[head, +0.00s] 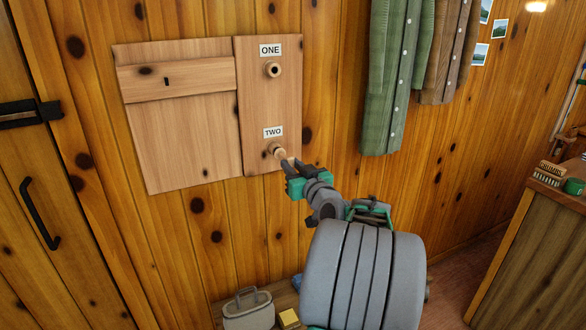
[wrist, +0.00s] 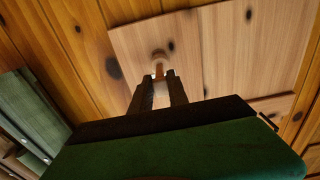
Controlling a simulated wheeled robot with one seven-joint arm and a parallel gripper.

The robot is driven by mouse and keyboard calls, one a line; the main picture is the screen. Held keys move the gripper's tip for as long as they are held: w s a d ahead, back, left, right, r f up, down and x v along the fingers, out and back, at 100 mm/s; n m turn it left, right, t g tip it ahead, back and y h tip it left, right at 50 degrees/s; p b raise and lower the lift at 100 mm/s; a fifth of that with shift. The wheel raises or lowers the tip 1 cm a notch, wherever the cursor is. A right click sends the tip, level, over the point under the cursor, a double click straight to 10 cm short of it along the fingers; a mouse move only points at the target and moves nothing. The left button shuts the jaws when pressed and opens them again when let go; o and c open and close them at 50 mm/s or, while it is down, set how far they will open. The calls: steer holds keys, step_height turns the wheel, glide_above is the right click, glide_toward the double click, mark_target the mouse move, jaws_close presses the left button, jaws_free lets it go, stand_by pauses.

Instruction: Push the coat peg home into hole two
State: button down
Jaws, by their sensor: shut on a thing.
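The coat peg (head: 283,155) is a light wooden rod held at hole two (head: 273,148), beneath the TWO label on the wooden wall board (head: 282,100). My gripper (head: 290,164) is shut on the peg, its fingers in line with the hole. In the wrist view the peg (wrist: 160,72) runs out from between the dark fingertips (wrist: 160,80) to the round collar of the hole (wrist: 159,55). Its far end is at or inside the collar; how deep it sits cannot be told. Hole one (head: 273,70), above, has a dark open centre.
A green shirt (head: 395,80) and a brown one (head: 447,50) hang right of the board. A door with a black handle (head: 40,215) is at the left. A bag (head: 248,310) and a yellow block (head: 289,318) sit below. A counter (head: 540,240) stands at the right.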

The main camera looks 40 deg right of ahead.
steer(key=shift+x, duration=1)
steer(key=c, duration=1.2)
jaws_free()
steer(key=b+v, duration=0.1)
steer(key=v, duration=0.6)
steer(key=shift+s+a+b, duration=0.1)
steer(key=shift+s+b, duration=0.3)
